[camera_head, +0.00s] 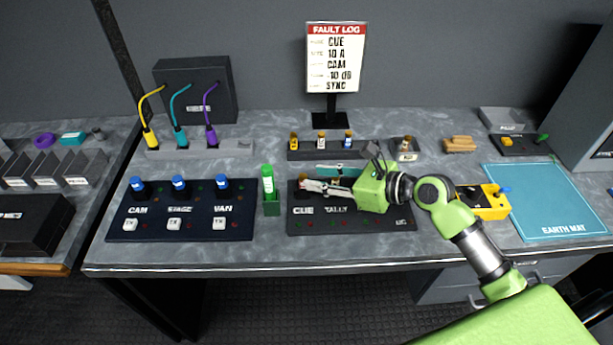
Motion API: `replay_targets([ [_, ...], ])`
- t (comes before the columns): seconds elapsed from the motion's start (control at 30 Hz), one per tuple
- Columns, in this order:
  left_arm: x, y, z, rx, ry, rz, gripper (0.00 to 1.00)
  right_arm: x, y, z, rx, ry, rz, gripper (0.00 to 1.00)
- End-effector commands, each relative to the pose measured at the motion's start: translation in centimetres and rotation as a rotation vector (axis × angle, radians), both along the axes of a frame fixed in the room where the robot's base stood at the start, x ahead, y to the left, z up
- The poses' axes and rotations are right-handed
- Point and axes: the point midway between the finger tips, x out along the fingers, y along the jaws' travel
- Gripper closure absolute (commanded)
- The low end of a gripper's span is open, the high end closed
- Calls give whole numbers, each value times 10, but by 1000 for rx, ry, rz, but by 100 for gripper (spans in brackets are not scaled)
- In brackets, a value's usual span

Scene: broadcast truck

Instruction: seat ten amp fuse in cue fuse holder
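A dark panel (372,224) on the desk carries the labels CUE and TALLY. My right gripper (304,186) reaches in from the right, low over the panel, with its fingertips at the CUE position. A small brownish piece (303,177) shows at the fingertips; I cannot tell whether it is a fuse or part of the holder, or whether the fingers grip it. The fingers and wrist hide much of the panel. My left gripper is out of view.
A green holder (271,207) stands just left of the panel. The CAM, STAGE and VAN panel (190,230) is farther left. The fault log sign (335,60) stands behind.

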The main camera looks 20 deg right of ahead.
Motion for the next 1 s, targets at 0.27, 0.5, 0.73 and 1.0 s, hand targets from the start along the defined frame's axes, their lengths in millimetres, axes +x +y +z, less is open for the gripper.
replay_targets([
  [0.27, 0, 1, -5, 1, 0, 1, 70, -36, -30, 18, -1, 2, 0, 70],
  [0.5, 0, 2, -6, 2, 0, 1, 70, -46, -38, 25, -1, -1, 2, 70],
  [0.73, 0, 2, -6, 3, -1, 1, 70, -46, -38, 25, 0, 0, 1, 70],
  [1.0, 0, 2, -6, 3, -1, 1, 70, -46, -38, 25, 0, 0, 1, 70],
])
